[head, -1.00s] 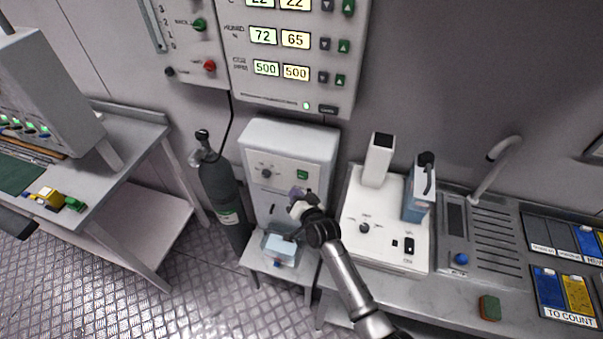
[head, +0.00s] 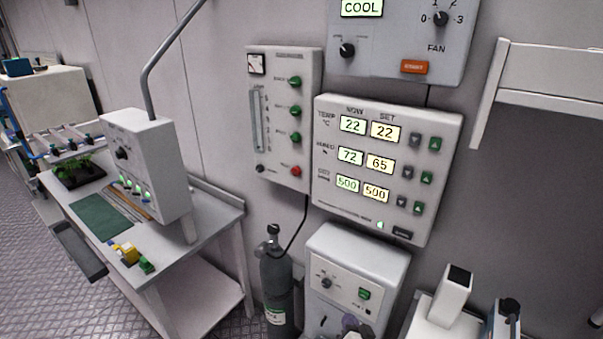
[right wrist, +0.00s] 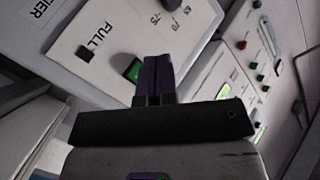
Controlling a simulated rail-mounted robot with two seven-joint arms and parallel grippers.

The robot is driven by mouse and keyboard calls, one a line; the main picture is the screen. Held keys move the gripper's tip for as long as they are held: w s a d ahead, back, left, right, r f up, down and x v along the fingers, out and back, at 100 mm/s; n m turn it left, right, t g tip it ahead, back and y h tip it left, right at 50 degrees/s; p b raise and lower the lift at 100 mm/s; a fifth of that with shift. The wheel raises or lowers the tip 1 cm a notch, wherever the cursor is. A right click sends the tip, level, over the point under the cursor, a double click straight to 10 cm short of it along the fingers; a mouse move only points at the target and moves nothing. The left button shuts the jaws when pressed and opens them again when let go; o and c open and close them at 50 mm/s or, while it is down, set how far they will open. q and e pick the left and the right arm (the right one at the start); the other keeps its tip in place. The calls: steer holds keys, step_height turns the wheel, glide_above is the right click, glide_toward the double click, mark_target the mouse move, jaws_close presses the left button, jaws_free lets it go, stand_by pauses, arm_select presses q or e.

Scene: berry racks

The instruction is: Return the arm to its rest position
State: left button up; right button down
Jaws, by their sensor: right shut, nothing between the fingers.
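My right gripper (head: 352,322) shows at the bottom edge of the head view, in front of the white cabinet (head: 358,257) with a knob and a green button. Most of that arm is out of the frame. In the right wrist view the gripper's purple fingers (right wrist: 154,78) are together with nothing between them. They point toward a white panel (right wrist: 105,35) marked "FULL", with a green button beside the fingertips. I cannot tell how far the fingers are from the panel. My left gripper is not in view.
A dark gas cylinder (head: 277,285) stands left of the cabinet. A wall control panel (head: 385,165) hangs above it. A bench (head: 205,222) with a green mat (head: 104,217) is at left. A white device (head: 440,305) stands at lower right.

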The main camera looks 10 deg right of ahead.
steer(key=s+d+r+n+g, duration=0.1)
steer(key=s+r+n+g, duration=0.3)
steer(key=s, duration=0.5)
steer(key=s+d+r+n+g, duration=0.1)
steer(key=s+r+n+g, duration=0.25)
steer(key=s, duration=0.65)
steer(key=s+d+f+g+h, duration=0.1)
steer(key=s+f+g, duration=0.3)
steer(key=s, duration=0.8)
steer(key=s+d+f+g, duration=0.1)
steer(key=s+f, duration=0.4)
steer(key=s, duration=0.8)
step_height(320, 180, up, 30)
steer(key=w+p, duration=0.1)
steer(key=p, duration=2.8)
steer(key=shift+a+f, duration=0.2)
steer(key=shift+a, duration=0.05)
steer(key=shift+n, duration=0.25)
